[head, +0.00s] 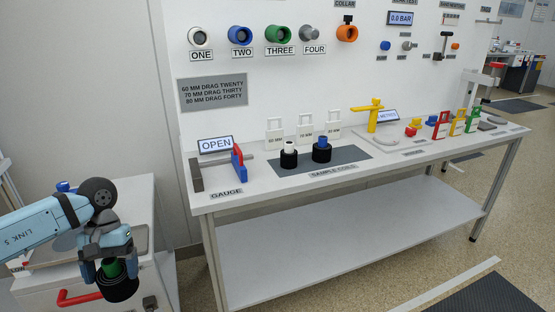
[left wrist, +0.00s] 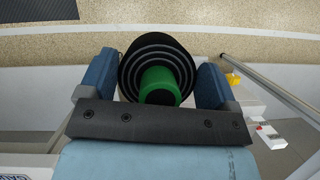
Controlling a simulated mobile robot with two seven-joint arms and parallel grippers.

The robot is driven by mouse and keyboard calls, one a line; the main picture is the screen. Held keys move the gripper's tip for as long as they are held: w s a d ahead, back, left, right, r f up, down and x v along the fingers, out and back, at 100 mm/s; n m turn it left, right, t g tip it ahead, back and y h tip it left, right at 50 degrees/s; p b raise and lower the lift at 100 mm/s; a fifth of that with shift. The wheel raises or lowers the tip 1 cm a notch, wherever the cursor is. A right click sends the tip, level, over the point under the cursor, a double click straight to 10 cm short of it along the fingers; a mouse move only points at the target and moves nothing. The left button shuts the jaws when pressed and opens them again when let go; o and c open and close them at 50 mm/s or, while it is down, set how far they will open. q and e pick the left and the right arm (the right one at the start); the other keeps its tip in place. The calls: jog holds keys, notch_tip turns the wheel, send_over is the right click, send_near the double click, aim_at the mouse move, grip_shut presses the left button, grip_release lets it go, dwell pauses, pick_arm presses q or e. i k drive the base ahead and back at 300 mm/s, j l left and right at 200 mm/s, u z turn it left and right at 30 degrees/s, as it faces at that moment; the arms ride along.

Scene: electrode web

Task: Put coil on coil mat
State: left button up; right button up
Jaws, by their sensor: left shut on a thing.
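My left gripper (head: 107,269) is shut on a black coil (head: 121,288) with a green core, at the lower left of the head view, in front of a white cabinet. In the left wrist view the coil (left wrist: 145,52) sits between the two blue fingers, its green core facing the camera. The dark grey coil mat (head: 349,155) lies on the white bench, up and to the right of the gripper. On the mat stand a black coil with a white core (head: 289,158) and a black coil with a blue core (head: 321,153). My right gripper is not in view.
The gauge (head: 238,163) with its red and blue jaw stands at the bench's left end, by an OPEN display (head: 215,145). Small white cards (head: 305,127) stand behind the mat. A yellow device (head: 373,115) is to its right. The mat's right part is bare.

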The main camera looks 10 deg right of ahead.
aim_at(350, 154)
jog(key=z, duration=1.25)
jog(key=i+j+z, duration=0.45)
jog(key=i, duration=0.2)
jog(key=l, duration=0.1)
